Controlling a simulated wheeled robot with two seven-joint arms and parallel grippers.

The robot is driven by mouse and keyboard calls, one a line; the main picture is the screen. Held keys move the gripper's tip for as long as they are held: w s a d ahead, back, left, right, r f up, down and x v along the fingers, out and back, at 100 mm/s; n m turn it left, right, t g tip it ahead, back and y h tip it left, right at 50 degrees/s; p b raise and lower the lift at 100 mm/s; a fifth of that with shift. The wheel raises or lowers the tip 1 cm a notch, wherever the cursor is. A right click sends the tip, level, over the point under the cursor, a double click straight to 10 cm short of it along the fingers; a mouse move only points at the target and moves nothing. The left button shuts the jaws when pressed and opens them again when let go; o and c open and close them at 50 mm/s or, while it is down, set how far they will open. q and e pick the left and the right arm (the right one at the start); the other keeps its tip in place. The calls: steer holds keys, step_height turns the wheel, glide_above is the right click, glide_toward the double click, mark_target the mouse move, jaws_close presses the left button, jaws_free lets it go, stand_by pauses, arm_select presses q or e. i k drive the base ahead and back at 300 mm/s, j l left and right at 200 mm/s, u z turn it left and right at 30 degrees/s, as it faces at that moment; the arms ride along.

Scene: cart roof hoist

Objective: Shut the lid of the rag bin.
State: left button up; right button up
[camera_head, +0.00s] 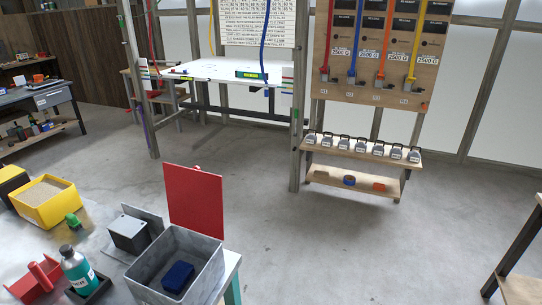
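The rag bin (208,282) is a grey open-topped metal box at the lower middle left of the head view, on the near corner of a bench. Its red lid (195,207) stands upright at the bin's back edge, so the bin is open. A small knob (197,168) shows at the lid's top edge. A dark blue folded rag (178,276) lies inside the bin. Neither of my grippers is in view.
Left of the bin stand a dark grey box (129,235) with its lid up, a teal bottle (78,270) in a black tray, a red holder (38,282), and a yellow sand box (48,204). Open floor lies to the right.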

mark_target(194, 196)
steer(key=i+u, duration=0.1)
steer(key=u, duration=1.45)
steer(key=i+l+u, duration=0.15)
steer(key=l+u, duration=0.3)
steer(key=i+l+u, duration=0.1)
steer(key=l+u, duration=0.3)
steer(key=l, duration=0.2)
steer(key=l+u, duration=0.45)
steer(key=k+l+u, duration=0.15)
steer(key=l+u, duration=0.3)
steer(key=l, duration=0.2)
steer(key=k+l, duration=0.1)
steer(key=l, duration=0.3)
steer(key=k+l, duration=0.1)
steer(key=l, duration=0.35)
steer(key=k+l, duration=0.1)
steer(key=l, duration=0.3)
steer(key=k+l, duration=0.1)
steer(key=l, duration=0.3)
steer(key=i+u, duration=0.05)
